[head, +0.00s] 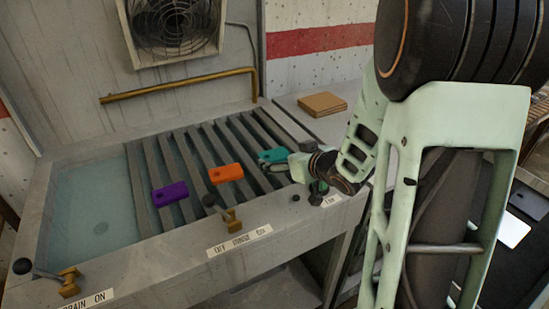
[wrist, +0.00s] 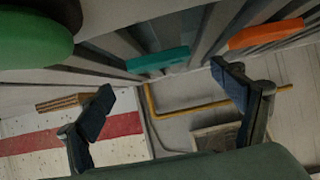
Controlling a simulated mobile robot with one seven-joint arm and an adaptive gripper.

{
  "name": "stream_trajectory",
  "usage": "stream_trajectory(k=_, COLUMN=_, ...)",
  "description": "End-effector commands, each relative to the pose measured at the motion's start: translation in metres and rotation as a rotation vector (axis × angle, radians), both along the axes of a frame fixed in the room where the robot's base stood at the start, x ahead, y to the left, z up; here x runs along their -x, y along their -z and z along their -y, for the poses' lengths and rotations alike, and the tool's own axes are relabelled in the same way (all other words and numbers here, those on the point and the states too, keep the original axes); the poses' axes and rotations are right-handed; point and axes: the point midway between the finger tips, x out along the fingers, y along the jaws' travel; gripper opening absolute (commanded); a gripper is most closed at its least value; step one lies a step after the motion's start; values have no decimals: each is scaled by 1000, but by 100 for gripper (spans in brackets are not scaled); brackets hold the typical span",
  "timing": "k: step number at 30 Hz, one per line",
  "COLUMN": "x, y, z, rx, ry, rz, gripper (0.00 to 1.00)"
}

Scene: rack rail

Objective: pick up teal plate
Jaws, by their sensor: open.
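The teal plate (head: 270,156) lies on the slats at the right end of the rack in the head view, partly hidden by the end of my arm. In the wrist view the teal plate (wrist: 158,60) shows as a flat bar just beyond my gripper (wrist: 162,82). The two dark fingers are wide apart, one to each side of the plate's middle, with nothing visible held between them. I cannot tell the exact gap from fingers to plate.
An orange plate (head: 226,174) and a purple plate (head: 170,194) lie on the slats to the left. A water basin (head: 92,205) is further left. Small levers (head: 224,212) stand on the front ledge. Brown flat pieces (head: 322,104) lie behind on the right. A brass pipe (head: 178,86) runs along the wall.

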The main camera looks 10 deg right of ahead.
Motion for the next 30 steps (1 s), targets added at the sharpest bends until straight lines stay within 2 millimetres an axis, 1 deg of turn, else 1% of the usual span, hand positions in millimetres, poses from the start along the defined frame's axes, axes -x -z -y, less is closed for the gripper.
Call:
stream_trajectory(k=1, x=-7, y=7, z=-4, rx=0, ry=-3, rz=-2, gripper=86)
stream_trajectory(k=7, x=-29, y=19, z=-11, rx=1, ry=-3, rz=-1, gripper=86)
stream_trajectory(k=10, x=-34, y=20, z=-12, rx=1, ry=-2, rz=0, gripper=86)
stream_trajectory(k=16, x=-34, y=20, z=-12, rx=1, ry=0, rz=0, gripper=86)
stream_trajectory(k=17, x=-34, y=20, z=-12, rx=1, ry=0, rz=0, gripper=84)
stream_trajectory(k=30, x=-34, y=20, z=-12, rx=1, ry=0, rz=0, gripper=36)
